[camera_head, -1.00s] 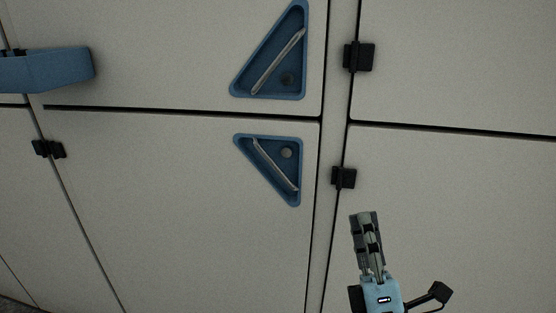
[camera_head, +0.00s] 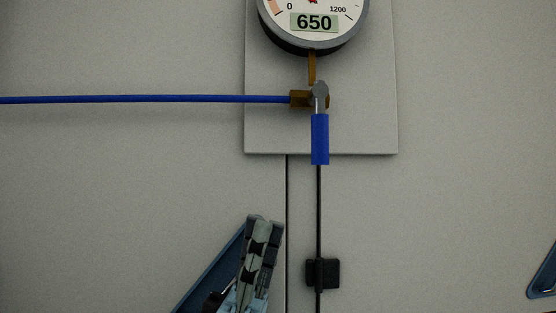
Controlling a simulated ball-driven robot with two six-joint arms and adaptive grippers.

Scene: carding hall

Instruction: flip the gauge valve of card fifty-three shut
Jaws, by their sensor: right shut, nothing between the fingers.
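The gauge (camera_head: 313,22) is at the top of the head view, cut off by the upper edge, and its display reads 650. Below it a brass valve body (camera_head: 300,98) joins a short brass stem. The valve's handle (camera_head: 320,138) has a blue sleeve and hangs straight down, across the line of the blue tube. My right gripper (camera_head: 263,225) is at the lower middle, below and left of the handle, apart from it. Its fingers are shut and empty. My left gripper is not in view. No card number shows.
A blue tube (camera_head: 140,99) runs from the left edge to the valve. The gauge sits on a pale backing plate (camera_head: 375,125) on the grey panels. A black hinge (camera_head: 322,273) is below the handle. A blue recess (camera_head: 215,268) lies partly behind my right gripper.

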